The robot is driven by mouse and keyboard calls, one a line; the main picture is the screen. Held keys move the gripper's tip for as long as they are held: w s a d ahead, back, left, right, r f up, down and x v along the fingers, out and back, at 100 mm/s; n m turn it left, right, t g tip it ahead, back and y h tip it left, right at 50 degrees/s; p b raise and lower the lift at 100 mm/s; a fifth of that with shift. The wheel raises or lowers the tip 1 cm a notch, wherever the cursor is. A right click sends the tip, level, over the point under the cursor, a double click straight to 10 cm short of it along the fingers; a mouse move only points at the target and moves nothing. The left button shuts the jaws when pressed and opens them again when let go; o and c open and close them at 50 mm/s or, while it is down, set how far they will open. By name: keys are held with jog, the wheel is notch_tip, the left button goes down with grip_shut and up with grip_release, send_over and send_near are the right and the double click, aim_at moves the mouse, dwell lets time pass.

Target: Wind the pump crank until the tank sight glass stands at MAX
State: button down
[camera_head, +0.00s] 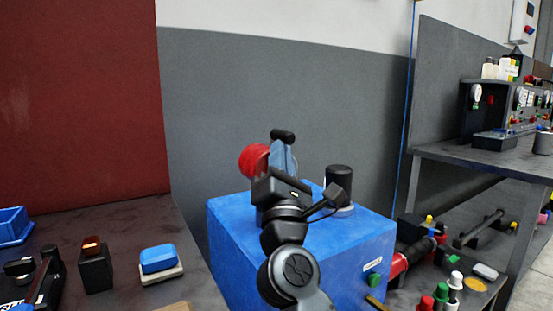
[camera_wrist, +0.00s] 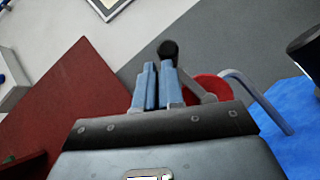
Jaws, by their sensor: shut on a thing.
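The blue pump box (camera_head: 235,235) stands at the centre of the head view. Its red wheel-like disc (camera_head: 254,159) shows just left of my gripper, and in the wrist view (camera_wrist: 207,88) it is partly hidden by a grey crank arm (camera_wrist: 193,84). The black crank handle (camera_head: 284,135) sticks out past the fingertips and shows as a dark round end in the wrist view (camera_wrist: 168,48). My gripper (camera_head: 283,155) has blue fingers (camera_wrist: 160,72) and is shut on the crank handle, above the box. I cannot make out a sight glass or a MAX mark.
A black cylinder (camera_head: 339,184) stands on the box, right of my gripper. A dark bench (camera_head: 135,222) at left holds a blue-topped block (camera_head: 159,259) and a black device (camera_head: 94,267). Shelves with bottles and tools (camera_head: 490,150) stand at right. A grey wall is behind.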

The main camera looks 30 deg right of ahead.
jog(key=shift+r, duration=0.55)
jog(key=shift+s+f, duration=0.1)
